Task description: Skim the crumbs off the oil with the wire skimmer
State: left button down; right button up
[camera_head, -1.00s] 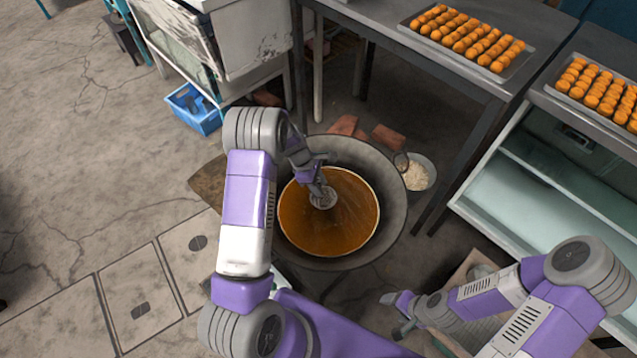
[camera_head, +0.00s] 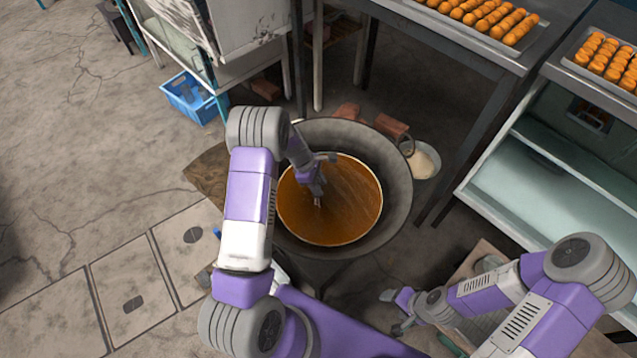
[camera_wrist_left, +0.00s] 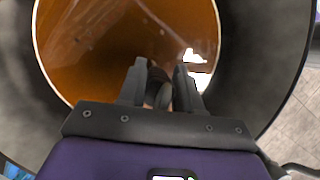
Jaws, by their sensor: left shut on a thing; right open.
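A wide dark wok (camera_head: 398,185) holds brown oil (camera_head: 345,222), seen in the head view and from above in the left wrist view (camera_wrist_left: 90,55). My left gripper (camera_head: 315,192) is over the left part of the oil, pointing down. It is shut on the wire skimmer, whose short visible part (camera_wrist_left: 161,92) shows between the fingers in the left wrist view. The skimmer's mesh head cannot be made out, whether under the oil or behind the gripper. Crumbs are too small to tell clearly. My right gripper (camera_head: 394,312) is open and empty, low in front of the wok.
A metal bowl with pale contents (camera_head: 424,162) stands right of the wok. Bricks (camera_head: 390,128) lie behind it.

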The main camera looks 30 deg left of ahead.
pick_arm(q)
jog(key=s+a, duration=0.4)
jog(key=a, duration=0.1)
notch_tip(320, 180, up, 6)
jog(key=p, duration=0.5)
jog(key=shift+a, duration=0.4)
jog(key=shift+d+r, duration=0.1)
dwell(0.4)
